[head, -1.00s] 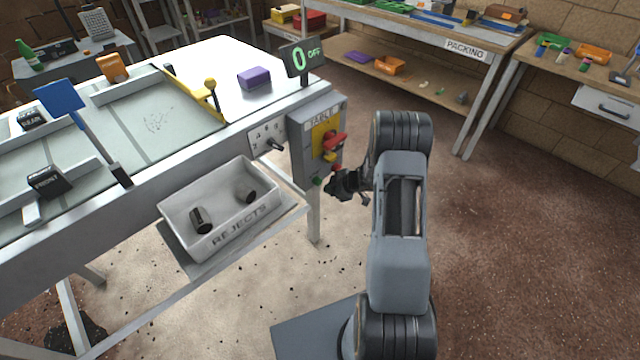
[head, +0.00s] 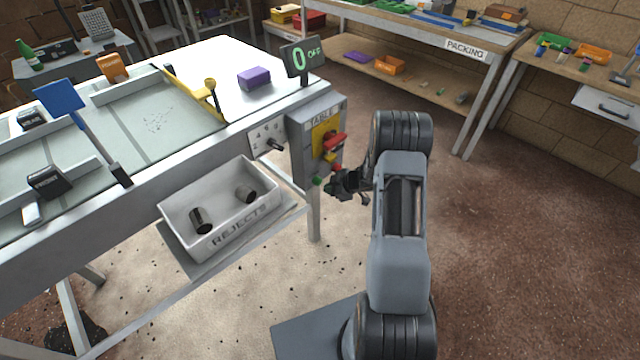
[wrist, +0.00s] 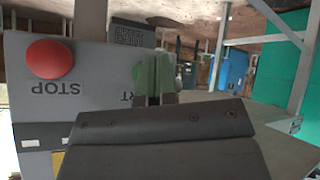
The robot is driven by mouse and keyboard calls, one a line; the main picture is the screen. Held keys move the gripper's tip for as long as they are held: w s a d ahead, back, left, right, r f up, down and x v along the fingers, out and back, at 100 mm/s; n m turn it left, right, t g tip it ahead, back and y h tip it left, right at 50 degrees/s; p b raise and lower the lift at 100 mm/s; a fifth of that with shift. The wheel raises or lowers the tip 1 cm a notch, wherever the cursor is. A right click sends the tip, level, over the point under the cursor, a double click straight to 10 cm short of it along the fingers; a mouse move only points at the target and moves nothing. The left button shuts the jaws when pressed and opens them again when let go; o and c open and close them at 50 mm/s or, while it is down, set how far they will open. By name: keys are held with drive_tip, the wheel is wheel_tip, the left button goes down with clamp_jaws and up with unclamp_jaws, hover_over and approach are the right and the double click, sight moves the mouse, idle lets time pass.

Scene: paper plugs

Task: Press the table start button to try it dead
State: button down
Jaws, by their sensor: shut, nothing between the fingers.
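The grey control box marked TABLE (head: 303,150) hangs at the near corner of the table. Its green start button (head: 317,181) shows low on the box, just left of my gripper (head: 334,184) in the head view. My gripper is shut and empty, with its tips close to the box face. In the wrist view the box is upside down; the green button (wrist: 140,72) is partly covered by my fingertips (wrist: 153,78), and the START label is mostly hidden. I cannot tell whether they touch. The red STOP button (wrist: 50,59) is beside it. The display (head: 302,60) reads 0 OFF.
A red handle on a yellow plate (head: 320,140) is above my gripper on the box. A dial panel (head: 267,137) is to its left. The REJECTS tray (head: 215,215) with two dark plugs hangs below the table. The floor to the right is clear.

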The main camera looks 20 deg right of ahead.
drive_tip(key=shift+w, duration=0.1)
idle(0.3)
drive_tip(key=shift+w+a+p, duration=0.15)
drive_tip(key=shift+w+p, duration=0.15)
drive_tip(key=shift+w+a, duration=0.2)
drive_tip(key=shift+w, duration=0.3)
idle(0.8)
drive_tip(key=shift+s, duration=0.15)
drive_tip(key=shift+s+d+p, duration=0.35)
drive_tip(key=shift+s+p, duration=0.1)
drive_tip(key=shift+s, duration=0.3)
drive_tip(key=shift+s+d+p, duration=0.2)
drive_tip(key=shift+s+d, duration=0.15)
drive_tip(key=shift+s, duration=0.4)
drive_tip(key=shift+s+d+p, duration=0.15)
drive_tip(key=shift+s+d, duration=0.2)
drive_tip(key=shift+s, duration=0.4)
drive_tip(key=shift+s+d+p, duration=0.2)
drive_tip(key=shift+s+d, duration=0.15)
drive_tip(key=shift+s, duration=0.4)
